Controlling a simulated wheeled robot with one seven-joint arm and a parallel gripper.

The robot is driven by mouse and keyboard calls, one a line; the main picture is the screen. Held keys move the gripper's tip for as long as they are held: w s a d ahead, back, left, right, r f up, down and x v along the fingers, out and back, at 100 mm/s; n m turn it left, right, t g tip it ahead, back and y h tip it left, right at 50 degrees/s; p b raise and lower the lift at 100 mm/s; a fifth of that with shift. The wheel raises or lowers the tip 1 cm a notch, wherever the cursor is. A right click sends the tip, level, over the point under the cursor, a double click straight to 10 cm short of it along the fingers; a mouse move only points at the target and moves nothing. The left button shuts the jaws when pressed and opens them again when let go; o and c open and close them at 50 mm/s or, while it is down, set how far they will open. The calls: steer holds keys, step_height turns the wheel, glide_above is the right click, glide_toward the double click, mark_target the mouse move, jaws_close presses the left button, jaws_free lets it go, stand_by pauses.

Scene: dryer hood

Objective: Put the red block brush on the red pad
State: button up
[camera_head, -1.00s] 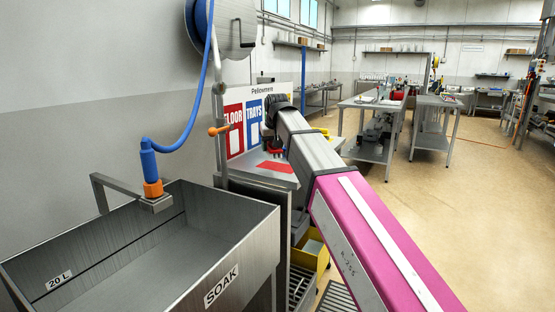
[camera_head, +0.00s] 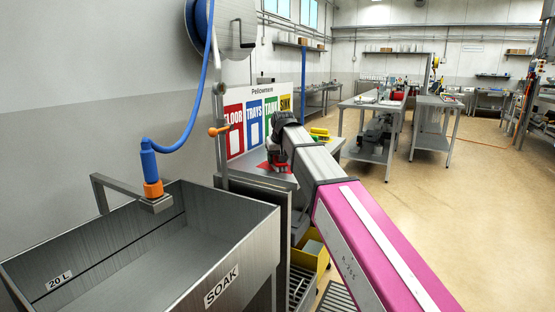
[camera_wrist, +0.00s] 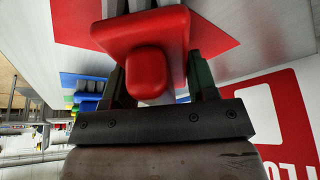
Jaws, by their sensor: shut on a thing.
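The red block brush (camera_wrist: 147,50) is between the fingers of my gripper (camera_wrist: 158,78) in the wrist view, its rounded grip toward the palm. The red pad (camera_wrist: 218,38) shows behind the brush on both sides. In the head view the pad (camera_head: 264,167) lies on the grey bench below the colour panels, partly hidden by my gripper (camera_head: 277,166). The brush is over or at the pad; whether its bristles touch the pad cannot be told.
Blue, green and yellow items (camera_wrist: 88,95) show farther along the bench in the wrist view. A yellow item (camera_head: 320,132) is on the bench in the head view. The soak sink (camera_head: 215,250) stands at the front left. A panel (camera_head: 258,115) backs the bench.

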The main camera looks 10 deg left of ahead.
steer(key=o, duration=0.8)
steer(key=shift+f, duration=0.1)
steer(key=v, duration=1.2)
